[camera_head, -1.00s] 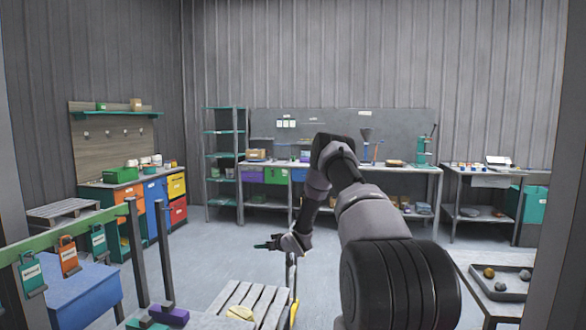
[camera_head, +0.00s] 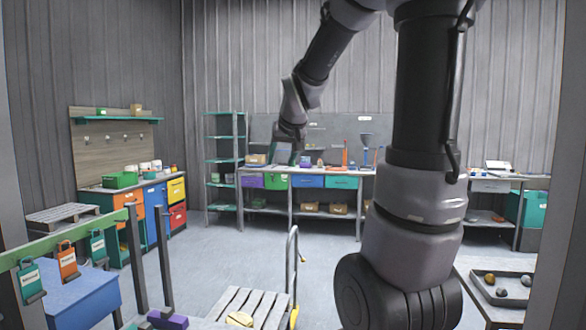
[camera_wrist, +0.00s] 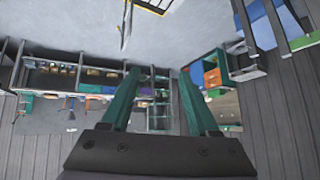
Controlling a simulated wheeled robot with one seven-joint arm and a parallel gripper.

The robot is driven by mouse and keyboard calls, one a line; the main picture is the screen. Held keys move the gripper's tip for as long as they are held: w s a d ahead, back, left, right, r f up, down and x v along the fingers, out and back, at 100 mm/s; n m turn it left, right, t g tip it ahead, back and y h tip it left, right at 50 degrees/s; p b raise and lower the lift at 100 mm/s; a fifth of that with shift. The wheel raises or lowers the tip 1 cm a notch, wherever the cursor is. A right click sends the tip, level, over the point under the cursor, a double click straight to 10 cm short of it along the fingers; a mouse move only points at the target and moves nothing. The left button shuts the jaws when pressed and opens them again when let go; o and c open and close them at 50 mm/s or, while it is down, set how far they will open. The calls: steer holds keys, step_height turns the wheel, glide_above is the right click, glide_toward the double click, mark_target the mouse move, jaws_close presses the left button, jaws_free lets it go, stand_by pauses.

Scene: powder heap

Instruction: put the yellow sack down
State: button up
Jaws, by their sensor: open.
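The yellow sack (camera_head: 240,319) lies on the slatted wooden pallet (camera_head: 222,302) at the bottom edge of the head view, partly cut off by the frame. My gripper (camera_wrist: 160,78) shows in the wrist view with its two teal fingers apart and nothing between them. In the head view my arm is raised, and its wrist end hangs in front of the back bench, well above and apart from the sack. The fingers are hard to make out there.
A hand truck (camera_head: 293,270) with an upright metal handle stands at the pallet's right. A green rail (camera_head: 70,236) with hanging tags is at left. A tray of stones (camera_head: 502,302) sits at lower right. Open floor lies before the back bench (camera_head: 330,172).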

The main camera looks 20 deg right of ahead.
steer(key=s+a+m+y, duration=0.1)
steer(key=s+a, duration=0.2)
steer(key=s, duration=0.8)
steer(key=s+a+g+y, duration=0.1)
steer(key=s+a+y, duration=0.1)
steer(key=s, duration=0.9)
steer(key=shift+s+a+r+m+g, duration=0.15)
steer(key=shift+a+r+m+g, duration=0.2)
steer(key=shift+a, duration=0.25)
